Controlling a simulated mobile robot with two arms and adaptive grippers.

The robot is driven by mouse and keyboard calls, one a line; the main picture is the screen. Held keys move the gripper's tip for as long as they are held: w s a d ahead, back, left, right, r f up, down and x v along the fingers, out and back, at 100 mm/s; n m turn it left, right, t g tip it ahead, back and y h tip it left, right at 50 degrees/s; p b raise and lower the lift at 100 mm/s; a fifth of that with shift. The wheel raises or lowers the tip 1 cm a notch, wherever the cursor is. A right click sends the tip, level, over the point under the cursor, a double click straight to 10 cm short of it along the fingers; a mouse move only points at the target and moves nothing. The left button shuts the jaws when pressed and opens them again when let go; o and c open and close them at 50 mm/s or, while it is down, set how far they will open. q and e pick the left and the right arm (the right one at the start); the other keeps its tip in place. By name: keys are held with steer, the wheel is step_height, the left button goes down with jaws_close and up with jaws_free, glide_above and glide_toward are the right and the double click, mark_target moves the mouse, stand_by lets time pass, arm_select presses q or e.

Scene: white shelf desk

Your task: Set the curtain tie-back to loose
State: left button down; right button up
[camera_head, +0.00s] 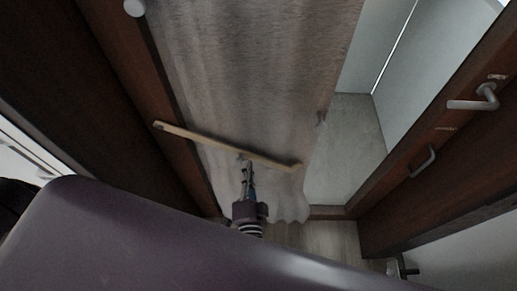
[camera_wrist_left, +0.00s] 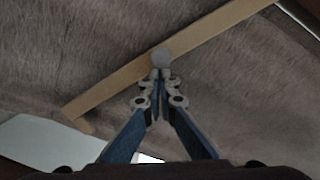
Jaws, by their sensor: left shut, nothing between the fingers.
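A brown-grey curtain (camera_head: 250,75) hangs in a dark wooden frame. A tan bar (camera_head: 215,143), which looks like the tie-back, crosses the curtain's lower part at a slant, from the left frame post to near the curtain's right edge. My left gripper (camera_head: 247,165) is shut and empty. My right gripper is not in view.
A dark door (camera_head: 440,125) with a metal lever handle (camera_head: 487,97) and a pull handle (camera_head: 423,162) stands at the right. An opening with a pale grey floor (camera_head: 347,150) lies between curtain and door. A dark wooden post (camera_head: 165,95) borders the curtain's left.

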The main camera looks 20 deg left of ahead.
arm_select(q)
steer(key=s+a+f+m+b, duration=0.3)
steer(key=a+f+m, duration=0.2)
steer(key=a+f, duration=0.45)
steer(key=s+a+f+m+b, duration=0.1)
steer(key=a+f+m, duration=0.1)
steer(key=a, duration=0.4)
steer(key=s+a+f+m+t+b, duration=0.1)
steer(key=s+a+f+m+b, duration=0.1)
steer(key=a+m, duration=0.2)
steer(key=a, duration=0.2)
steer(key=shift+a+f+m, duration=0.15)
steer(key=shift+a+m, duration=0.15)
steer(key=shift+s+a, duration=0.1)
steer(key=d+v, duration=0.1)
steer(key=v, duration=1.1)
steer(key=shift+f, duration=0.3)
steer(key=shift+d, duration=0.1)
